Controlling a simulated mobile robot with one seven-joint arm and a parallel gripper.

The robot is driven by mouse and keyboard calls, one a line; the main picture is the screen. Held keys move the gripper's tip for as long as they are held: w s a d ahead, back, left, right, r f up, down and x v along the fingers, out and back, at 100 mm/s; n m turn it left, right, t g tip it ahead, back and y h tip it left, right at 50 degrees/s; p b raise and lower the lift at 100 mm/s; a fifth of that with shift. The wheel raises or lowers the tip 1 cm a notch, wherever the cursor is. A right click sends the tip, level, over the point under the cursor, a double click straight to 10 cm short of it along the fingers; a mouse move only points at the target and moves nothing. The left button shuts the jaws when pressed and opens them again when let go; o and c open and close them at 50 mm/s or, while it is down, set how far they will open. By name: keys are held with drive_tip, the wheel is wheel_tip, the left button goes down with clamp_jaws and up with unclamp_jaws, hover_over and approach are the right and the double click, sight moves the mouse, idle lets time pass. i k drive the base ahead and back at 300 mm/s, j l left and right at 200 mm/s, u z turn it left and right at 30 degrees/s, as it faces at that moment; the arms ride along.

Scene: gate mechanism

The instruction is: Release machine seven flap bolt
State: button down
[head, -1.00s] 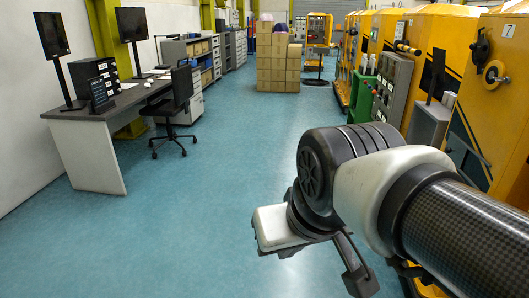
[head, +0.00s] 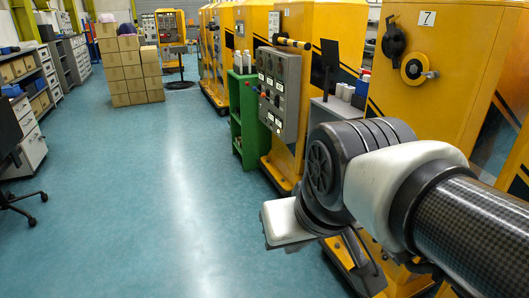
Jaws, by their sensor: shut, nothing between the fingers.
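Machine seven (head: 455,95) is the yellow cabinet at the right, with a white plate marked 7 (head: 427,18). A black rotary part (head: 393,41) and a round yellow and black part with a grey handle (head: 416,69) are on its face. A dark slanted panel (head: 497,135) shows at its right. I cannot tell which part is the flap bolt. My arm crosses the lower right and hides the machine's lower face. My gripper (head: 366,278) is partly visible low in front of the machine, shut and empty, apart from the parts on its upper face.
A grey control panel (head: 279,90) and a green shelf (head: 243,115) stand left of machine seven, along the row of yellow machines. Stacked cardboard boxes (head: 130,70) stand at the back. A chair (head: 15,165) is at the left edge. The blue floor (head: 150,200) between is clear.

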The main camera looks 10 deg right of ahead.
sight(385, 257)
drive_tip(key=i+l+z, duration=0.3)
drive_tip(key=i, duration=0.3)
drive_tip(key=i+z, duration=0.35)
drive_tip(key=i, duration=0.3)
drive_tip(key=j, duration=0.05)
